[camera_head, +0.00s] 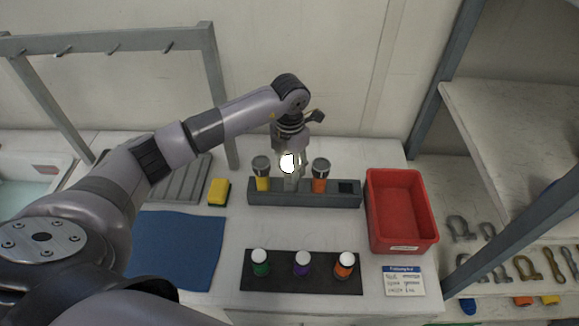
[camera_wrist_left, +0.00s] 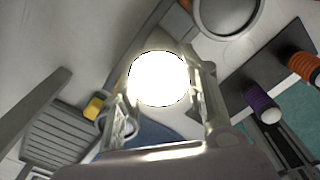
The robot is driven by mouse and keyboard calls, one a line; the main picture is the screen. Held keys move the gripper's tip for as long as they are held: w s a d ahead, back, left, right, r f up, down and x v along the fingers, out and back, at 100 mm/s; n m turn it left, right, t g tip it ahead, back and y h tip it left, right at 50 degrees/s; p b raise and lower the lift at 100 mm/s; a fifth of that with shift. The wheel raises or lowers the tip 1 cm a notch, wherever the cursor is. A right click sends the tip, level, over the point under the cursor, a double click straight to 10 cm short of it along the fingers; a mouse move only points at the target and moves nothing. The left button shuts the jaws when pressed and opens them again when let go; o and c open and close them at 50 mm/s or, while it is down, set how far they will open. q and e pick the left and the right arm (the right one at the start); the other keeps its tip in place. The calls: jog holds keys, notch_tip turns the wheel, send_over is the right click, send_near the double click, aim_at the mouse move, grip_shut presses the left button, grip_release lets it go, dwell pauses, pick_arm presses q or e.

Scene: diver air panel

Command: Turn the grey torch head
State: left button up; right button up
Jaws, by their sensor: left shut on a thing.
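The grey torch (camera_head: 291,184) stands upright in the middle of the dark grey rack (camera_head: 330,199), between two other torches. Its lens glows white in the head view and in the left wrist view (camera_wrist_left: 158,78). My left gripper (camera_head: 289,158) comes down from above and is shut on the torch head. In the left wrist view my left gripper's fingers (camera_wrist_left: 163,100) stand on either side of the bright lens. The glare and the fingers hide most of the head. My right gripper is not in view.
A yellow torch (camera_head: 262,182) and an orange torch (camera_head: 319,184) flank it closely. The red bin (camera_head: 400,240) is to the right. Three white-capped items stand on a black mat (camera_head: 281,284) in front. A sponge (camera_head: 219,191) and blue cloth (camera_head: 180,255) lie left.

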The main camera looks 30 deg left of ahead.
pick_arm(q)
jog(key=n+b, duration=0.1)
jog(key=n, duration=0.2)
jog(key=shift+d+f+n, duration=0.1)
jog(key=shift+n, duration=0.3)
jog(key=n+b, duration=0.1)
jog(key=n, duration=0.2)
jog(key=shift+n, duration=0.3)
jog(key=n+b, duration=0.1)
jog(key=n, duration=0.2)
jog(key=shift+d, duration=0.15)
jog(key=shift+w+n+b, duration=0.1)
jog(key=shift+n+b, duration=0.2)
jog(key=shift+n, duration=1.7)
jog(key=o, duration=1.2)
